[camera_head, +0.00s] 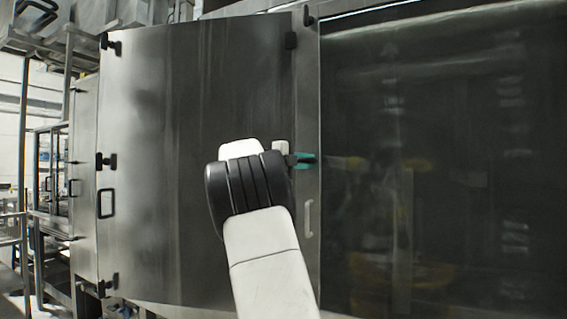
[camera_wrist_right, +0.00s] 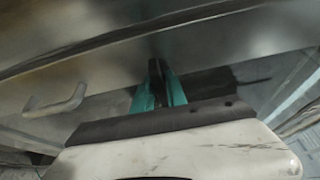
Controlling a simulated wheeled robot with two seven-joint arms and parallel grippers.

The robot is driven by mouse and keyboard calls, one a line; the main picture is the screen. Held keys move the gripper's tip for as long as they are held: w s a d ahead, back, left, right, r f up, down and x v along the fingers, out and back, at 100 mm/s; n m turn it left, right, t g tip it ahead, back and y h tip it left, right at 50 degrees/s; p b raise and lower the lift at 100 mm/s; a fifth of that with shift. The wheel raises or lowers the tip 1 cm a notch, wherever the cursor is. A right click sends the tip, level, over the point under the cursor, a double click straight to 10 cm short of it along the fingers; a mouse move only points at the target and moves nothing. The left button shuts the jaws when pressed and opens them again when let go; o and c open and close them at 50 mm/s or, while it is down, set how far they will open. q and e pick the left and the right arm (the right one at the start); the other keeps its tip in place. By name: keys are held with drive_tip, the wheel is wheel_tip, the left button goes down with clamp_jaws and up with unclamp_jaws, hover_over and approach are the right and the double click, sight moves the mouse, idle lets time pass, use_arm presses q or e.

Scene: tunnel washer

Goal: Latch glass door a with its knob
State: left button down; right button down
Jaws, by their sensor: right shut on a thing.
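The large dark glass door (camera_head: 440,150) fills the right side of the head view, and its panel looks flush with the machine front. A pale bar handle (camera_head: 308,218) is on its left frame strip; the handle also shows in the wrist view (camera_wrist_right: 57,104). My right gripper (camera_head: 305,159) has teal fingers at that strip, above the handle. In the wrist view my right gripper (camera_wrist_right: 160,85) is shut on a small dark knob (camera_wrist_right: 154,68), mostly hidden between the fingers. The knob's turn angle cannot be told. My left gripper is out of view.
A steel panel (camera_head: 150,150) with black hinges and a black handle (camera_head: 106,203) stands left of the glass door. Another black latch (camera_head: 308,17) sits at the door's top left. Steel frames and railings stand at the far left.

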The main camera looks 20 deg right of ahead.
drive_tip(key=c, duration=1.5)
unclamp_jaws()
drive_tip(key=v, duration=0.7)
drive_tip(key=shift+s+a, duration=0.1)
drive_tip(key=shift+a, duration=0.25)
